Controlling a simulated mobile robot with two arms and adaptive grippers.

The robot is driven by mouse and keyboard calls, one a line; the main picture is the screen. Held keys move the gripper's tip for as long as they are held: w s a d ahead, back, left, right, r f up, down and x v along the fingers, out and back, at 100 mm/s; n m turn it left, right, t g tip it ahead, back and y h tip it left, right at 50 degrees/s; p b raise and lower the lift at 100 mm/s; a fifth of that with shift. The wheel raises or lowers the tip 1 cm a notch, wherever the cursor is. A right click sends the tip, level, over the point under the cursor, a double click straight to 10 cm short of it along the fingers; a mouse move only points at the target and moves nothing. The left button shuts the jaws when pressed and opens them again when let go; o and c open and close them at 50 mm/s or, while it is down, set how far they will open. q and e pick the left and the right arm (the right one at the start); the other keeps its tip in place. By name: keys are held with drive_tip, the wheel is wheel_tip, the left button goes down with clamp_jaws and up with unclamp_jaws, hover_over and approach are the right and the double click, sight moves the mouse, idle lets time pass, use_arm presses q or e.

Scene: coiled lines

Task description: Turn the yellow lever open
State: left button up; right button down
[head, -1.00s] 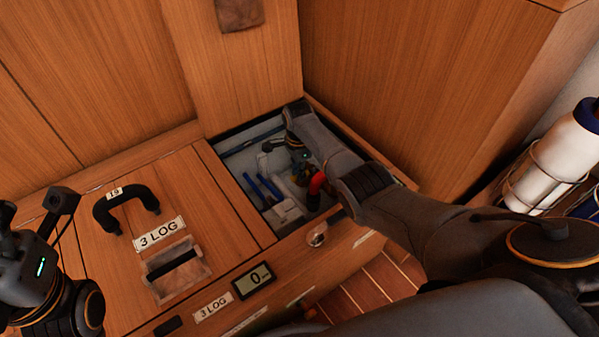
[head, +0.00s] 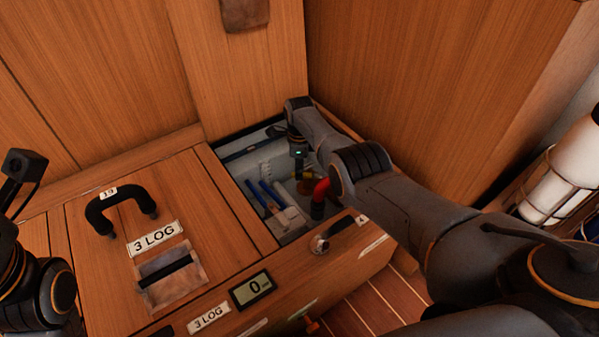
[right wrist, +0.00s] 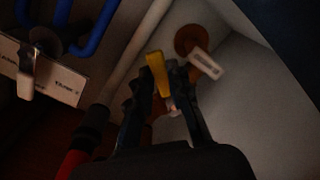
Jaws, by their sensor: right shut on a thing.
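My right arm reaches down into the open compartment (head: 238,168) in the bench. My right gripper (head: 301,174) is low inside it, its fingertips hard to make out in the head view. In the right wrist view my right gripper (right wrist: 163,88) has its two fingers on either side of the yellow lever (right wrist: 158,70) and is shut on it. The lever's end shows between the fingertips; its base is hidden behind the gripper. My left arm is at the left edge of the head view, over the bench; its fingertips do not show clearly.
Blue hoses (head: 262,196) and a red hose with a black end (head: 320,194) are close by in the compartment. An orange-brown round fitting with a pale tag (right wrist: 204,64) is beside the lever. The closed hatch with a black handle (head: 122,204) lies left.

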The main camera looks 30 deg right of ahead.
idle(0.3)
drive_tip(key=c, duration=1.2)
unclamp_jaws()
wheel_tip(320, 180, up, 12)
drive_tip(key=shift+c, duration=0.7)
